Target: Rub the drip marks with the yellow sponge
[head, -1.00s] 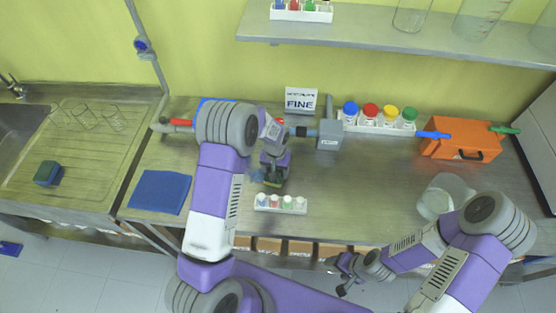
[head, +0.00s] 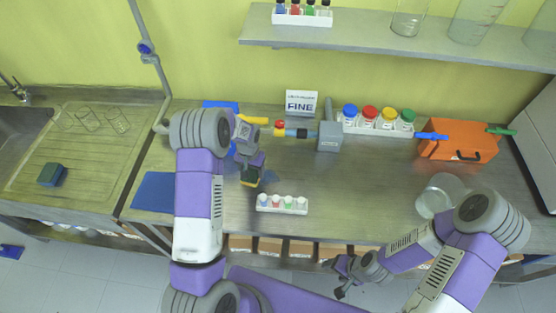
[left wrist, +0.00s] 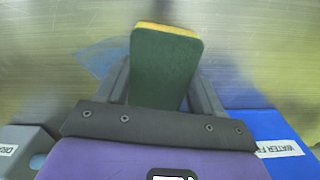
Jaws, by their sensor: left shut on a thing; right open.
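My left gripper (head: 253,170) is shut on the yellow sponge (head: 250,183), low over the bench top behind the small vial rack. In the left wrist view, the sponge (left wrist: 163,65) shows a dark green face and a thin yellow edge at its far end. A pale blue drip mark (head: 271,177) lies on the bench just right of the sponge in the head view. In the left wrist view, the drip mark (left wrist: 98,56) shows left of the sponge, partly hidden by a finger. Whether the sponge touches the bench is unclear. My right gripper (head: 344,280) is open and empty at the bench's front edge.
A white vial rack (head: 282,209) stands just in front of the sponge. A grey block with pipe fittings (head: 329,136) stands behind, right. A blue cloth (head: 150,192) lies left, partly behind my arm. An orange case (head: 458,141) and glass vessel (head: 436,196) stand right; the bench middle is clear.

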